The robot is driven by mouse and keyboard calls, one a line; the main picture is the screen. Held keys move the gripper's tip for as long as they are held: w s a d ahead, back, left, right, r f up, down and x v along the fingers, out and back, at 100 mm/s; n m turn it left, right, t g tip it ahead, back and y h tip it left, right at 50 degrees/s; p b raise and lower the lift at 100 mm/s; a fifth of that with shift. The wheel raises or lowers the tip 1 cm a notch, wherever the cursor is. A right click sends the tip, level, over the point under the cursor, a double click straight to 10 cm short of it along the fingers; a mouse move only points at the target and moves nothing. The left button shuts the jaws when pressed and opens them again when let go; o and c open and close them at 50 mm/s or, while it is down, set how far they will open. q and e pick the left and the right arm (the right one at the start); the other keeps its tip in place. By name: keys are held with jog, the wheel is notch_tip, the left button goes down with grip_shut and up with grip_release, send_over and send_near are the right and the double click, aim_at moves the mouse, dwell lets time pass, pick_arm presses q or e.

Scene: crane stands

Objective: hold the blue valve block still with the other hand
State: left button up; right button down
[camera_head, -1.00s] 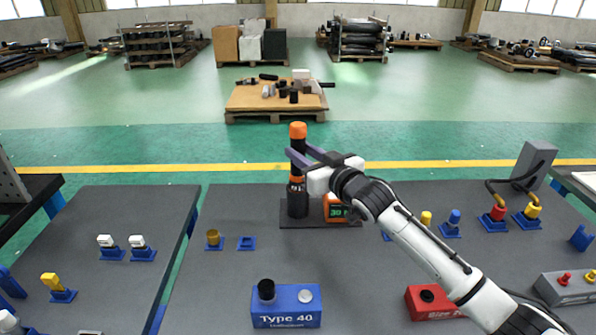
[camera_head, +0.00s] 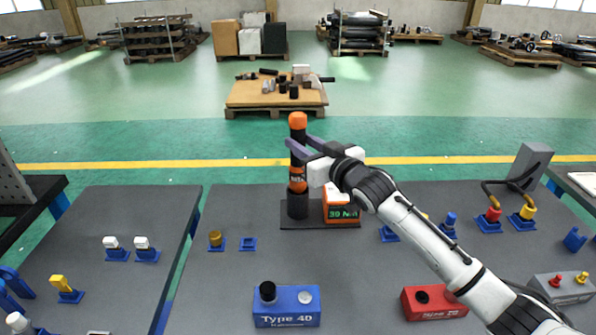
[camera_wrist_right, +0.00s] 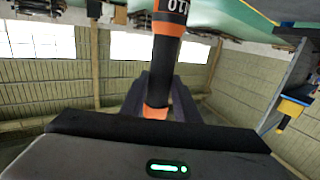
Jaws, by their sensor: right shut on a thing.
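The blue valve block (camera_head: 286,318), marked "Type 40", sits on the front middle of the grey table, with a black knob and a silver button on top. Nothing touches it. My right gripper (camera_head: 301,144) is well behind and above it, shut on an upright black and orange cylinder (camera_head: 297,185). The cylinder's lower end is at a black round holder (camera_head: 298,206); I cannot tell whether it is clear of it. The cylinder also shows between the fingers in the right wrist view (camera_wrist_right: 166,60). My left gripper is not in view.
An orange box with a green display (camera_head: 341,213) stands beside the holder. A red block (camera_head: 432,304) lies right of the blue one, close to my right arm. A yellow peg (camera_head: 216,238) and an empty blue base (camera_head: 248,243) stand left. Table around the blue block is clear.

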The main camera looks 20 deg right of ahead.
aim_at(303, 118)
jog(key=shift+r+p, duration=0.45)
jog(key=shift+r, duration=3.75)
